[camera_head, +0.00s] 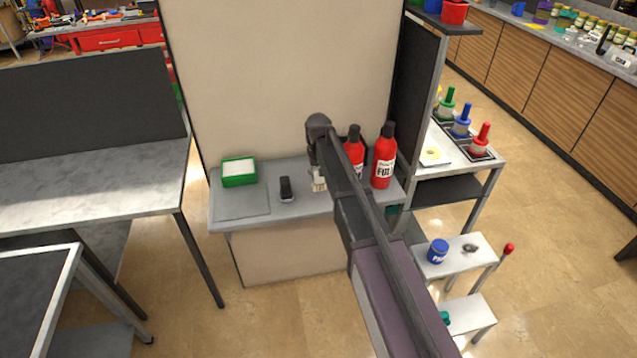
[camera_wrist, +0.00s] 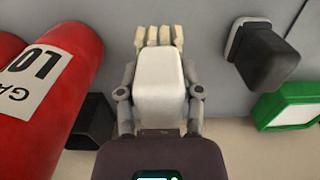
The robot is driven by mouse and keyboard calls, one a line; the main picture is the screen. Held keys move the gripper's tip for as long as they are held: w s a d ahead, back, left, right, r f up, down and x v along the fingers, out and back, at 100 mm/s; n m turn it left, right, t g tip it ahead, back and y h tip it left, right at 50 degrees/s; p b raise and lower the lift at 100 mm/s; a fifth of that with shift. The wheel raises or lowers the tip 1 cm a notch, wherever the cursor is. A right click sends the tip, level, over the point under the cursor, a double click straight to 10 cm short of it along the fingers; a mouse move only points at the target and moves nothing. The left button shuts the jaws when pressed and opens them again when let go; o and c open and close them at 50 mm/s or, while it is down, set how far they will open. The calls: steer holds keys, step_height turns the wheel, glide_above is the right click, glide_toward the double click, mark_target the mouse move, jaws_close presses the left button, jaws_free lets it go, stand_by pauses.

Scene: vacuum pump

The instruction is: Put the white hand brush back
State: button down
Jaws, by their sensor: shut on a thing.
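The white hand brush (camera_wrist: 159,85) is between the fingers of my gripper (camera_wrist: 158,98), which is shut on its white block. Its cream bristle tufts (camera_wrist: 160,36) point away from my wrist, over the grey shelf surface. In the head view the bristles (camera_head: 319,184) show just below my gripper (camera_head: 317,165), above or at the grey shelf (camera_head: 245,205). My arm hides most of the brush there. I cannot tell whether the bristles touch the shelf.
Two red bottles (camera_head: 384,158) stand close on the right. A black block-like item (camera_head: 286,189) and a green-framed white box (camera_head: 239,172) stand on the left. A flat grey plate (camera_head: 242,203) lies in front of the green box. A beige wall panel (camera_head: 280,70) rises behind.

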mark_target(319, 182)
steer(key=shift+w+f, duration=0.3)
steer(key=shift+w, duration=0.1)
steer(key=shift+f+b, duration=1.5)
steer(key=shift+b, duration=0.25)
steer(key=shift+f, duration=0.15)
steer(key=shift+c, duration=1.3)
jaws_free()
step_height(319, 182, up, 12)
steer(key=p, duration=1.2)
steer(key=shift+s, duration=0.1)
